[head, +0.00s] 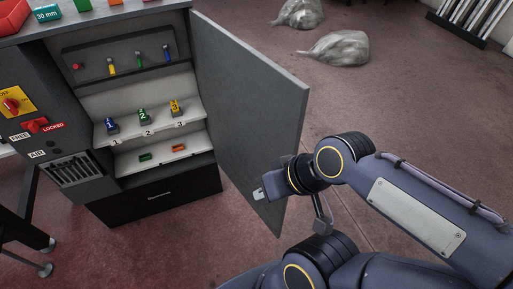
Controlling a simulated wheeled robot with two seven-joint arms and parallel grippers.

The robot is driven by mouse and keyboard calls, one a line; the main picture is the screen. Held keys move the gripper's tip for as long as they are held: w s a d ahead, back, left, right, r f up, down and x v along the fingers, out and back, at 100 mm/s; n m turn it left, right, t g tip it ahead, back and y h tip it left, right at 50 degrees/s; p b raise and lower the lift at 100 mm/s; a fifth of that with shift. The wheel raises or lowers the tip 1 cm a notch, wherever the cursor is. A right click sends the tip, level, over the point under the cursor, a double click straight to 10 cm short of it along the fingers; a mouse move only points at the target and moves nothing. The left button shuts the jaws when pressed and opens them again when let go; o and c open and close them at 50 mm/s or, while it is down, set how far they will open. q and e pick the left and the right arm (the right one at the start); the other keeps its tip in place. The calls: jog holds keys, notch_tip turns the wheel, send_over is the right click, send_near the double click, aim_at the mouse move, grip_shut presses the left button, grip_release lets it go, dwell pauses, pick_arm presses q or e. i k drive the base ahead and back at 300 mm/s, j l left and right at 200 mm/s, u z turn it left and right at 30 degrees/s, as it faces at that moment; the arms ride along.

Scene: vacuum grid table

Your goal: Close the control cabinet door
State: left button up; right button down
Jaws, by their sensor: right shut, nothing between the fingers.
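The control cabinet (100,90) stands at the left with its front open. Its grey door (245,110) is swung wide open from the hinge side at the cabinet's right edge, and its free edge reaches towards me. My right gripper (266,191) is at the lower part of the door near that free edge, overlapping it in the picture. It is shut with nothing held; I cannot tell whether it touches the door. A small pale piece shows at its tip, and the fingers are hard to make out. My left gripper is out of view.
Inside the cabinet are shelves with numbered blocks in blue, green (143,116) and yellow. A black drawer (160,195) is below. A red switch (36,125) is on the left panel. Grey bags (340,48) lie on the floor behind. The floor between door and bags is clear.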

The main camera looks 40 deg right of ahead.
aim_at(255, 108)
jog(key=l+u, duration=0.15)
jog(key=l, duration=0.45)
jog(key=k+l+u, duration=0.15)
jog(key=l, duration=0.4)
jog(key=l+u, duration=0.1)
jog(key=l, duration=0.45)
jog(key=i+l+u, duration=0.1)
jog(key=l, duration=0.45)
jog(key=l+u, duration=0.1)
jog(key=l, duration=0.4)
jog(key=k+l+u, duration=0.1)
jog(key=l, duration=0.3)
jog(key=k+l, duration=0.1)
jog(key=l, duration=0.25)
jog(key=k+l+u, duration=0.15)
jog(key=l, duration=0.2)
jog(key=i+j, duration=0.1)
jog(key=j, duration=0.2)
jog(key=i+j, duration=0.1)
jog(key=j, duration=0.25)
